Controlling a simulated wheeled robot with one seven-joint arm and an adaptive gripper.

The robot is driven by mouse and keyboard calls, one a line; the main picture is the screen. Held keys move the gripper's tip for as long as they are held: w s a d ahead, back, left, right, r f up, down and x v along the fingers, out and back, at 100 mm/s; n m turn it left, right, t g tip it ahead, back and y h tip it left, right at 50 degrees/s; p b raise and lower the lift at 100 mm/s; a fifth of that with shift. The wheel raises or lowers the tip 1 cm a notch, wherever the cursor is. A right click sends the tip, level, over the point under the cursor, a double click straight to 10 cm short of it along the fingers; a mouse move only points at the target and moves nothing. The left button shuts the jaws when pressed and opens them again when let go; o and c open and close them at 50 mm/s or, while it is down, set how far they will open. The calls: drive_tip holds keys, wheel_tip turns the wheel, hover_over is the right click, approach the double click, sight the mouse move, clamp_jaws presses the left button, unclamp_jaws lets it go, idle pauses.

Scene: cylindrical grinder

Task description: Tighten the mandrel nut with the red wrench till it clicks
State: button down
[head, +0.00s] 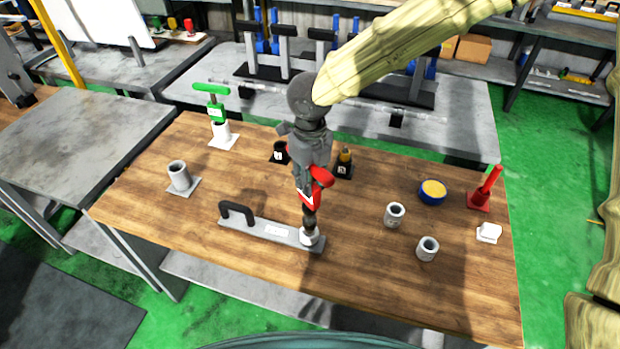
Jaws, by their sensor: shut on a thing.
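The red wrench (320,178) is in my gripper (307,188), which is shut around it above the middle of the wooden table. Red parts show at the right and below the fingers. A dark shaft (309,215) runs down beneath the gripper to a silver piece (310,237), which looks like the mandrel nut, at the right end of a grey bar (262,227). The shaft's lower end appears to meet this piece; I cannot tell how fully it is seated. The gripper hides much of the wrench.
Two grey sleeves (394,215) (428,248), a blue-yellow tin (432,191) and a red stand (480,198) are at right. A green T-handled tool (214,104) and grey cylinder (179,175) stand left. The front table area is clear.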

drive_tip(key=shift+s+d+f+m, duration=0.1)
drive_tip(key=shift+f+m, duration=0.1)
drive_tip(key=shift+m, duration=0.3)
drive_tip(key=shift+n+p, duration=0.5)
drive_tip(key=shift+p, duration=0.25)
drive_tip(key=shift+r, duration=0.1)
drive_tip(key=shift+r+p, duration=1.15)
drive_tip(key=shift+r, duration=1.45)
drive_tip(key=shift+w, duration=0.2)
